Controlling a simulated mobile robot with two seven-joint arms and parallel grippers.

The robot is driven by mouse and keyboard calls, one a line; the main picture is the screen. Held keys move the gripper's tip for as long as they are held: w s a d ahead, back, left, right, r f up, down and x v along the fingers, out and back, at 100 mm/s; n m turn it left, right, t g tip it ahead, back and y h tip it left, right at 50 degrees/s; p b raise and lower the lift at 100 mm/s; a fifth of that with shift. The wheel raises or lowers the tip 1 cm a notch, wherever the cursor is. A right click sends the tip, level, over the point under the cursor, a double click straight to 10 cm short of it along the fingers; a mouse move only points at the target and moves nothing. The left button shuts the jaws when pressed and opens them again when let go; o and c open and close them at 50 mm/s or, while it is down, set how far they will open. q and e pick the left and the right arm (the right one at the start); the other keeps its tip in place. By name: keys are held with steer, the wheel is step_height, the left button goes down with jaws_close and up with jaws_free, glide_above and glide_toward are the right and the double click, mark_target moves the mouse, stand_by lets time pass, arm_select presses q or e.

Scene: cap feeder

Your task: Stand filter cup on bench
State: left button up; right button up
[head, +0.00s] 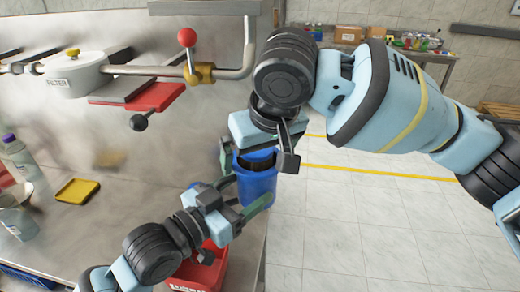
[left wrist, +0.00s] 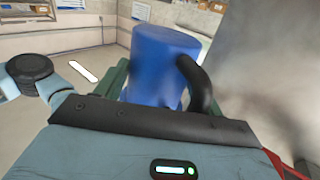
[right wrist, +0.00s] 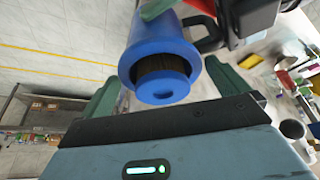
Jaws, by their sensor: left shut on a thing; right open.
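The filter cup (head: 258,187) is blue, with a black handle (left wrist: 200,85) in the left wrist view. My left gripper (head: 238,196) is shut on it, over the floor just past the bench's right edge. In the right wrist view the cup (right wrist: 152,55) shows an open end with dark brown material and a blue piece inside. My right gripper (head: 257,160) is open above the cup, with its fingers on either side of the cup's near end; contact cannot be told. The bench (head: 130,215) is the grey metal surface at left.
A red container (head: 205,268) stands near the bench's right edge, below my left gripper. A yellow tray (head: 77,191), bottle (head: 17,158) and beaker (head: 15,215) are at left. A pipe with a red-knobbed valve (head: 187,38) and white filter housing (head: 75,75) are behind. Mid-bench is clear.

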steer(key=c, duration=0.8)
arm_select(q)
steer(key=o, duration=1.1)
arm_select(e)
steer(key=shift+c, duration=0.4)
arm_select(q)
steer(key=shift+o, duration=0.2)
steer(key=v, duration=0.7)
steer(key=shift+s+a, duration=0.15)
steer(key=shift+a, duration=0.05)
